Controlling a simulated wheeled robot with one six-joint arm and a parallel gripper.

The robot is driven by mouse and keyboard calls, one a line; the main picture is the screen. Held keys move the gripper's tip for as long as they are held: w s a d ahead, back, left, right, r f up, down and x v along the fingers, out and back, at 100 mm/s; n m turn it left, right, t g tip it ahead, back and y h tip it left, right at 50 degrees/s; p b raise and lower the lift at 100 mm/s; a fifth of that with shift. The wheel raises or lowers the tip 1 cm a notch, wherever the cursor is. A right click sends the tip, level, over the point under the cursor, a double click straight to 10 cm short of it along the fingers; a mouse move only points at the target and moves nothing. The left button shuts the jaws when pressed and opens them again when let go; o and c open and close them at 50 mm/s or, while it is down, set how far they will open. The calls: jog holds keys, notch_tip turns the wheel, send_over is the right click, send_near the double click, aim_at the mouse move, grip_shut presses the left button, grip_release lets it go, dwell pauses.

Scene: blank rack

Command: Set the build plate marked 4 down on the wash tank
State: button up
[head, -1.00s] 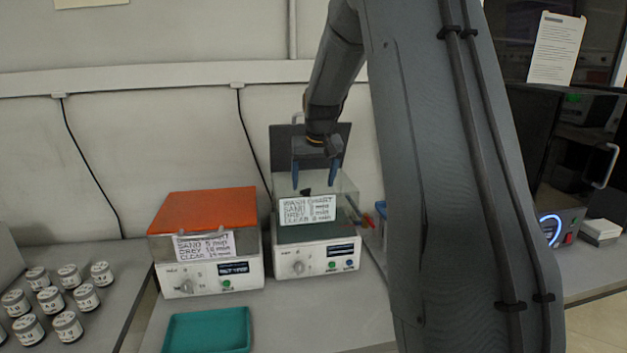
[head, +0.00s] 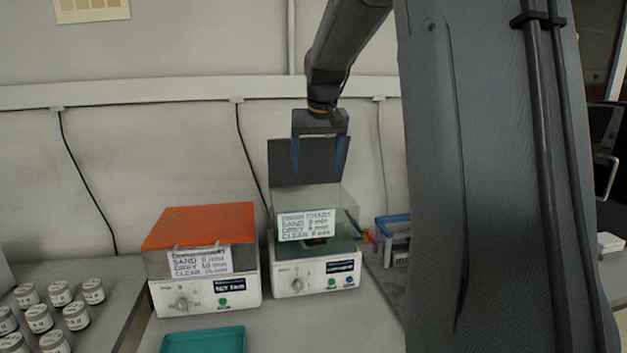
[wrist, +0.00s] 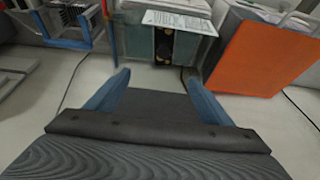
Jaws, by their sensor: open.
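The wash tank (head: 341,278) is a white-based unit with clear walls, a wash chart on its front and a dark raised lid behind. It also shows at the top of the wrist view (wrist: 187,50). My gripper (head: 318,172) is above the tank, in front of the raised lid; its blue fingers are apart with nothing between them, also in the wrist view (wrist: 157,82). A small dark thing (head: 316,241) shows low in the tank, partly behind the chart; it may be the build plate, but no number 4 is readable.
A unit with an orange cover (head: 200,224) stands left of the tank. A teal tray (head: 204,341) lies in front of it. Several lidded jars (head: 60,293) stand at far left. A blue-rimmed basket (head: 392,242) is right of the tank. My arm hides much of the right side.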

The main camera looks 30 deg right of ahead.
jog(key=shift+s+r, duration=0.1)
jog(key=shift+r, duration=0.1)
jog(key=s+a+f+n+g, duration=0.1)
jog(key=s+a+f, duration=0.5)
jog(key=s+f, duration=0.2)
jog(key=s+a+f+n+g, duration=0.1)
jog(key=s+a+f, duration=0.5)
jog(key=s, duration=0.5)
jog(key=s+a+f+n+g+y, duration=0.1)
jog(key=s+a+f, duration=0.6)
jog(key=s+f, duration=0.2)
jog(key=shift+s+f+g, duration=0.2)
jog(key=shift+f+g, duration=0.1)
jog(key=shift+f, duration=0.5)
